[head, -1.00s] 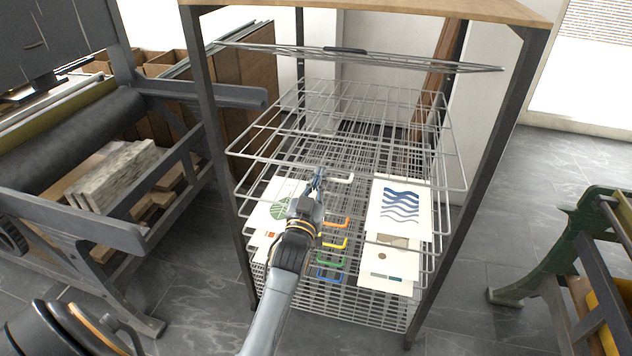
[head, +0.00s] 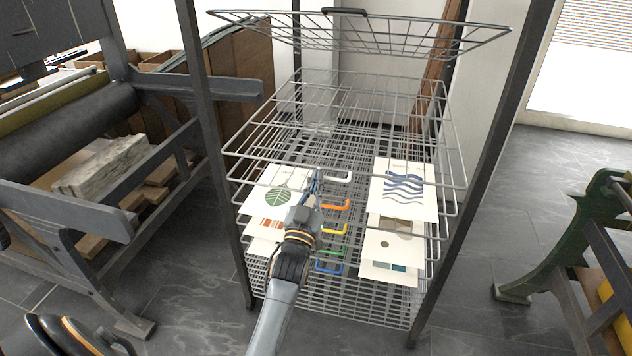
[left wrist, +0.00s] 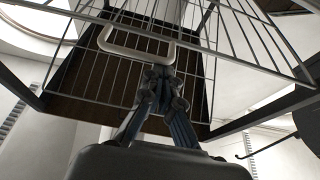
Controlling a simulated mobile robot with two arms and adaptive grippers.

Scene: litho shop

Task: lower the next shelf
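The drying rack has several stacked wire shelves. Its top shelf (head: 430,42) is raised, apart from the stack, with a black handle (head: 344,11). A lower shelf (head: 236,155) in the stack has a white handle (head: 338,177) at its front edge. My left gripper (head: 316,182) is at the left end of that handle in the head view. In the left wrist view, its fingertips (left wrist: 163,76) are close together by a corner of the white handle (left wrist: 137,40). They look shut; I see no clear grip on the handle. My right gripper is not in view.
Orange (head: 336,204), yellow and other coloured handles sit below the white one. Prints with blue waves (head: 403,188) and a green leaf (head: 276,197) lie on shelves. Dark posts (head: 503,130) flank the rack. A roller press (head: 70,130) stands left, a green machine (head: 575,230) right.

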